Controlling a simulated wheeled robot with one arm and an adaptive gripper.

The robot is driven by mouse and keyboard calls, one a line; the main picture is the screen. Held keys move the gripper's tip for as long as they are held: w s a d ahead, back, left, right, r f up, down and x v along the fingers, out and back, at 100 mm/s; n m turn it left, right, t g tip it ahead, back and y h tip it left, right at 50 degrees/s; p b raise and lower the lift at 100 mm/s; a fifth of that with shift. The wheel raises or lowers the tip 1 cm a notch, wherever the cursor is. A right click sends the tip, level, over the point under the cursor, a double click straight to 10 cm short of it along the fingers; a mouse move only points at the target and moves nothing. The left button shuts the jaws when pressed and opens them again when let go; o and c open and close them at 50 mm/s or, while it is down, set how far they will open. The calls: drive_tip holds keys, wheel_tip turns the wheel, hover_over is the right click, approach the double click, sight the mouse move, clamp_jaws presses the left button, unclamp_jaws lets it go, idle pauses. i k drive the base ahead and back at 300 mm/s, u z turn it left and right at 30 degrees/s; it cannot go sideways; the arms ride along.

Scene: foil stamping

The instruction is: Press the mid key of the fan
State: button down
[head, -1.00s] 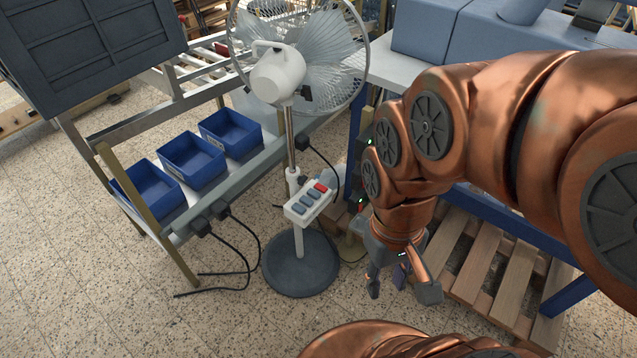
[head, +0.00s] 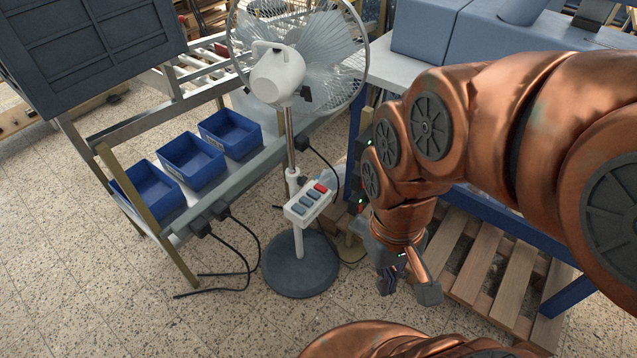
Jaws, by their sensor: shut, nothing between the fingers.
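The fan (head: 277,78) stands upright on a round dark base (head: 300,264), with a wire cage and a white motor housing at the top. Its white key box (head: 294,218) is on the pole, tilted up towards me. The box has a red key (head: 320,187) at its upper right end and a row of grey-blue keys, with the mid key (head: 306,202) among them. My gripper (head: 402,286) points down, to the right of the key box and lower in the picture, clear of it.
A rack with blue bins (head: 190,160) stands left of the fan. Cables run on the floor by it. A workbench (head: 400,72) is behind my arm, with a wooden pallet (head: 490,265) below. The floor in front of the fan is clear.

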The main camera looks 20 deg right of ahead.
sight(304, 200)
drive_tip(key=u, duration=3.1)
drive_tip(key=k, duration=0.75)
drive_tip(key=z, duration=1.25)
